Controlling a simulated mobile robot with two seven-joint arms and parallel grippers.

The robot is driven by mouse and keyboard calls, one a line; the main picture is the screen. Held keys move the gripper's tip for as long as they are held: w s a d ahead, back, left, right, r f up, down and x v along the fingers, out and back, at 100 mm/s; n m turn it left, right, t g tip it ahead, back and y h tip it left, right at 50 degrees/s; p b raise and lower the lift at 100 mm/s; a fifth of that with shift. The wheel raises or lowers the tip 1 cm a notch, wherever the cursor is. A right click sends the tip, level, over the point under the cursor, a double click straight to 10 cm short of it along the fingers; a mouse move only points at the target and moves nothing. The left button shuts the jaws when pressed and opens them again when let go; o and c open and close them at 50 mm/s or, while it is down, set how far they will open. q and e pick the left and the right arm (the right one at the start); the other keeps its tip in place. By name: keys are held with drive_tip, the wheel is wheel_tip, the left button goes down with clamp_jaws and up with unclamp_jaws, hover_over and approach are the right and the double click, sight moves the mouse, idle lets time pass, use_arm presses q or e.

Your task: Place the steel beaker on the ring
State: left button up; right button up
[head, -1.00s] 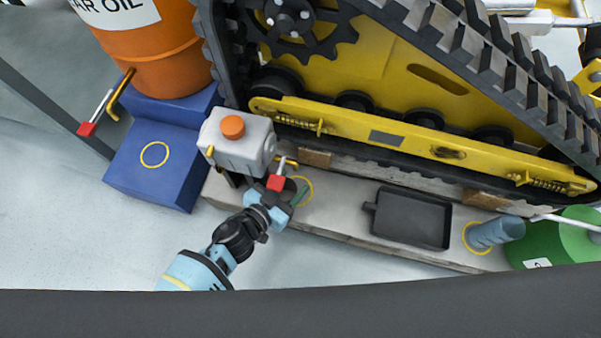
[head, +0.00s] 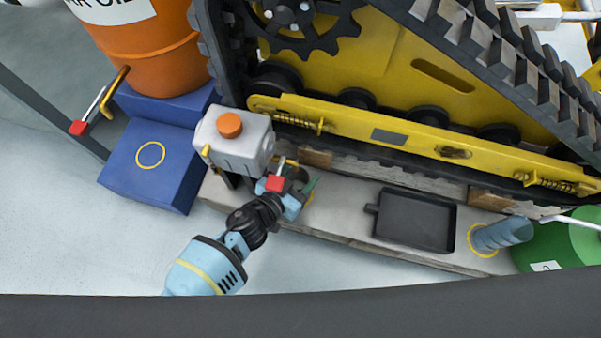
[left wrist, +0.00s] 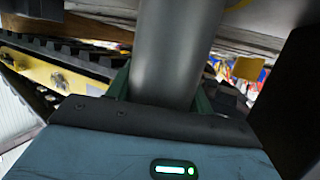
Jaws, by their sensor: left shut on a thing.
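The steel beaker (left wrist: 172,50) shows in the left wrist view as a smooth dark grey cylinder between my green fingers. My left gripper (head: 302,186) is shut on it, low over the left part of the concrete slab. In the head view the beaker is mostly hidden by the gripper and a red tap handle. A yellow ring (head: 310,198) on the slab is nearly covered by the gripper; only a sliver shows. Another yellow ring (head: 150,155) lies bare on the blue step. I cannot tell whether the beaker touches the slab. My right gripper is not in view.
A white container (head: 235,148) with an orange cap and red-handled tap (head: 275,183) stands close beside the gripper. A black tray (head: 416,220) lies on the slab (head: 350,228). The yellow tracked machine (head: 370,130) rises behind.

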use_arm(q)
drive_tip(key=shift+f, duration=0.1)
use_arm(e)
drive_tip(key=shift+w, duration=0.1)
use_arm(q)
drive_tip(key=shift+f, duration=0.1)
drive_tip(key=o, duration=1.1)
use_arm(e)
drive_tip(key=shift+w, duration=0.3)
use_arm(q)
drive_tip(key=shift+s+a+r, duration=0.1)
drive_tip(key=shift+s+r, duration=0.05)
drive_tip(key=shift+r, duration=0.1)
drive_tip(key=p+v, duration=0.5)
drive_tip(key=v, duration=0.6)
drive_tip(key=shift+s+a+r+p, duration=0.1)
drive_tip(key=shift+s+a+p, duration=0.1)
drive_tip(key=shift+p, duration=0.1)
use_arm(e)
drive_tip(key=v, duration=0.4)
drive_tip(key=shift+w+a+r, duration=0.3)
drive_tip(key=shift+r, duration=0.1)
